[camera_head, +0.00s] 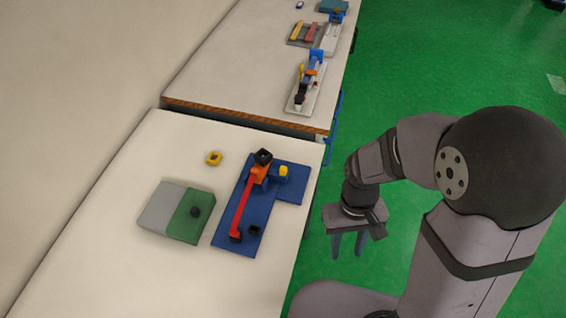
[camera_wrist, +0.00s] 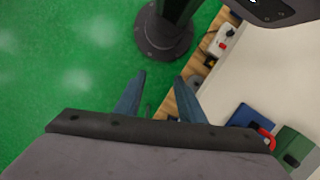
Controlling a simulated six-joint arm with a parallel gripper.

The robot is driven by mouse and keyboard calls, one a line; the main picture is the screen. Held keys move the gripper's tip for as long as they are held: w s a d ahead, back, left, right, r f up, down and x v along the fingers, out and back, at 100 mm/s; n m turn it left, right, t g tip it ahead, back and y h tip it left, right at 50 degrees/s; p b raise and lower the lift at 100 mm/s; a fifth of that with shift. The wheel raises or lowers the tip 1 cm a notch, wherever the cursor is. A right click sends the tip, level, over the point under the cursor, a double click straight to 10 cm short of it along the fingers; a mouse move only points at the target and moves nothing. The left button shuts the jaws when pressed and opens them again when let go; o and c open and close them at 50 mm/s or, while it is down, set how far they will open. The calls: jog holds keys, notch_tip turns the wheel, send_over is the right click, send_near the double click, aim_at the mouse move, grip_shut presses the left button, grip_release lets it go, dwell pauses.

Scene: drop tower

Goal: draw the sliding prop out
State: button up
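A blue board (camera_head: 233,240) lies on the near table. A red bar (camera_head: 243,207) runs along it from a black piece at the front to an orange block (camera_head: 259,172) with a black top. A yellow piece (camera_head: 283,171) sits at its right. Left of the board is a green block (camera_head: 190,217) with a black knob, against a grey block (camera_head: 160,206). I cannot tell which part is the sliding prop. My gripper (camera_head: 347,248) is open and empty, right of the table over the floor. In the wrist view, its fingers (camera_wrist: 160,95) are apart.
A small yellow piece (camera_head: 214,158) lies alone behind the green block. A second table (camera_head: 240,75) behind holds several other setups. The near table's front and left are clear. Its right edge lies between my gripper and the board.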

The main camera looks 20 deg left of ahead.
jog(key=shift+n+t, duration=0.7)
jog(key=w+a+f, duration=0.1)
jog(key=w+a, duration=0.3)
jog(key=a, duration=0.1)
jog(key=w+a+f, duration=0.1)
jog(key=w+a, duration=0.3)
jog(key=a, duration=0.1)
jog(key=w+a+f, duration=0.1)
jog(key=w+a, duration=0.3)
jog(key=a, duration=0.1)
jog(key=shift+w+a+f+p, duration=0.1)
jog(key=shift+w+a+p, duration=0.05)
jog(key=shift+a+p, duration=0.25)
jog(key=w+a+r+m+t, duration=0.1)
jog(key=w+a+r+m, duration=0.1)
jog(key=w+a+r, duration=0.3)
notch_tip(320, 180, up, 2)
jog(key=m+y, duration=0.1)
jog(key=m, duration=0.1)
send_over(283, 168)
jog(key=shift+w+a+r, duration=0.15)
jog(key=shift+w, duration=0.1)
jog(key=shift+s+d+m, duration=0.2)
jog(key=shift+s+m, duration=0.05)
jog(key=shift+m, duration=0.75)
jog(key=shift+f+p, duration=1.3)
jog(key=shift+f, duration=2.4)
